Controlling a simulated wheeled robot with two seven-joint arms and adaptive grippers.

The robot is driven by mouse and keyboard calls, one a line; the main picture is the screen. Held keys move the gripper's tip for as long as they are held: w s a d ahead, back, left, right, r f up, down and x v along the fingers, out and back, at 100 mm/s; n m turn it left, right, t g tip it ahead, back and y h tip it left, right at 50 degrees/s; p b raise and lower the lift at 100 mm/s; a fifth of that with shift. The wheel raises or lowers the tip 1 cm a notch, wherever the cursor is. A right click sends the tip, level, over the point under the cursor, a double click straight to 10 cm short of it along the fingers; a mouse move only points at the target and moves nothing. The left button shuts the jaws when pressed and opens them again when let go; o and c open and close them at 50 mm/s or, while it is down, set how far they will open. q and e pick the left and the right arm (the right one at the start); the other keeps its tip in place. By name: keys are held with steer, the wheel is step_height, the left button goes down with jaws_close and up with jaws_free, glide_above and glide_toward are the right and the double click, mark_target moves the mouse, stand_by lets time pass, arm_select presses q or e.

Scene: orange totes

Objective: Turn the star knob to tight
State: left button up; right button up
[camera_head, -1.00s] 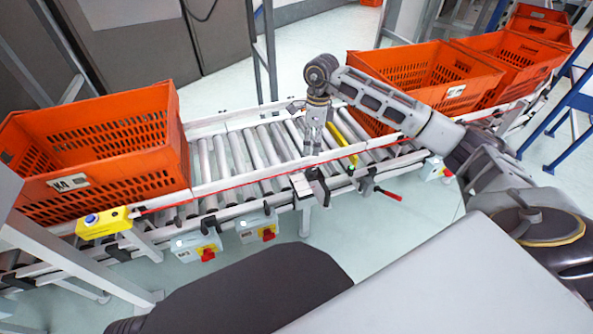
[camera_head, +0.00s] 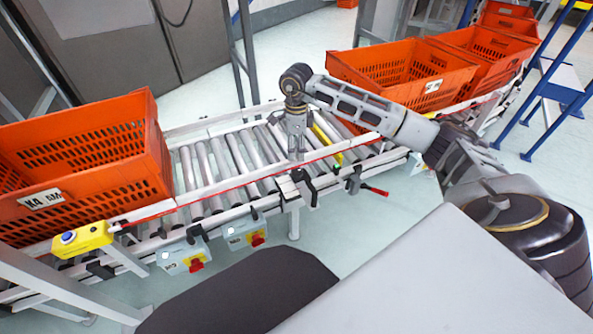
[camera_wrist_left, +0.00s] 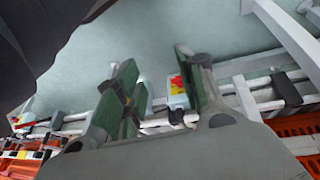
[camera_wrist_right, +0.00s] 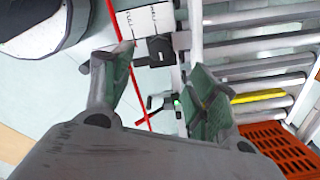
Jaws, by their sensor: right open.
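A black knob, which looks like the star knob (camera_head: 308,190), sits on the near rail of the roller conveyor, beside a white plate (camera_head: 286,186). In the right wrist view the knob (camera_wrist_right: 160,48) is beside the white lettered plate (camera_wrist_right: 144,20); its exact turn and the lettering cannot be read. My right gripper (camera_head: 297,153) points down over the rollers, behind the knob in the head view. In its wrist view my right gripper (camera_wrist_right: 150,67) is open and empty, the knob appearing beyond its fingers. My left gripper (camera_wrist_left: 156,58) is open and empty, outside the head view.
An orange tote (camera_head: 90,160) stands on the conveyor at left, more totes (camera_head: 405,72) at right. A red-handled clamp (camera_head: 370,188) is right of the knob. Switch boxes (camera_head: 184,255) hang below the near rail.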

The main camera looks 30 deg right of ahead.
mark_target(296, 171)
arm_select(q)
step_height(296, 171, down, 7)
steer(key=d+t+h+b, duration=0.1)
steer(key=d+b, duration=0.1)
steer(key=b, duration=0.1)
steer(key=shift+w, duration=0.35)
arm_select(e)
step_height(296, 171, down, 11)
steer(key=shift+r, duration=0.2)
steer(key=c, duration=1)
arm_select(q)
steer(key=shift+a+r, duration=0.1)
arm_select(e)
steer(key=shift+c, duration=0.2)
arm_select(q)
steer(key=shift+r, duration=0.1)
